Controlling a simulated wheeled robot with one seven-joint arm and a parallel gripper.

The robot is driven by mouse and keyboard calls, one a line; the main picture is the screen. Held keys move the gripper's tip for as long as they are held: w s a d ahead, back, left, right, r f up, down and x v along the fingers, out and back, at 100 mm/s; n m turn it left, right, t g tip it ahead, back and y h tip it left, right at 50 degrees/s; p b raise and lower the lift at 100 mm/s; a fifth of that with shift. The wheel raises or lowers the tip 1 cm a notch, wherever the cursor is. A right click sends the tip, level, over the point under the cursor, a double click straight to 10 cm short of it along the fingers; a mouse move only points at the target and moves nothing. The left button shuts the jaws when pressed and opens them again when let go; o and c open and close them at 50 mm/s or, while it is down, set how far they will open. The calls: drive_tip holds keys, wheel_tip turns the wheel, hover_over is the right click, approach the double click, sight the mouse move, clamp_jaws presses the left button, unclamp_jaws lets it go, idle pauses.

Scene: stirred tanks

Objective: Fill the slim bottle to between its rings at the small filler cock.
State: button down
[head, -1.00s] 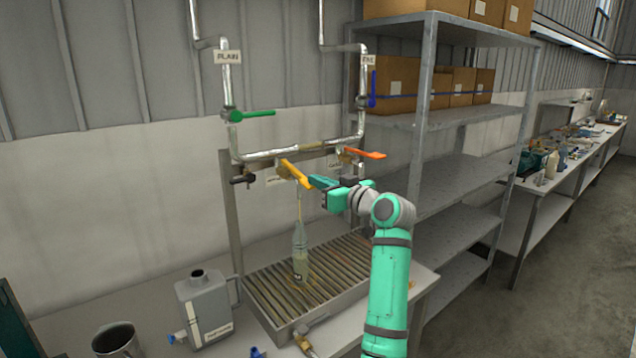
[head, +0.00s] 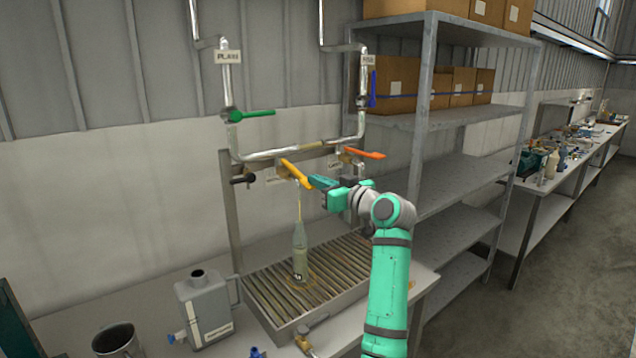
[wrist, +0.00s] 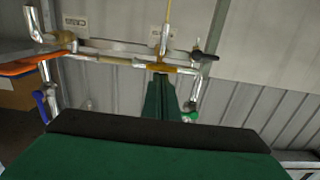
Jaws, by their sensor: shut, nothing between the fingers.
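The slim bottle (head: 300,256) stands upright on the slatted drain tray (head: 345,262), under the filler cock with the yellow lever (head: 296,174). A thin pale stream (head: 299,205) runs from this cock down to the bottle's mouth. Pale liquid shows in the bottle, but its rings and exact level are too small to read. My gripper (head: 312,180) is shut and empty, its tips at the lower end of the yellow lever. In the wrist view the closed fingers (wrist: 162,98) point at the yellow lever (wrist: 164,68); I cannot tell whether they touch it.
An orange-lever cock (head: 364,153) sits to the right on the same pipe. Green (head: 252,113) and blue (head: 372,88) valve levers are above. A grey can (head: 203,308) and a metal cup (head: 117,340) stand left of the tray. Shelving (head: 450,165) rises at the right.

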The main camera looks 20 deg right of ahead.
idle(0.9)
drive_tip(key=s+d+r, duration=0.2)
drive_tip(key=s+r, duration=0.2)
drive_tip(key=s, duration=0.6)
drive_tip(key=shift+s+d, duration=0.3)
drive_tip(key=shift+d, duration=0.1)
idle(0.4)
drive_tip(key=shift+d, duration=0.1)
idle(0.7)
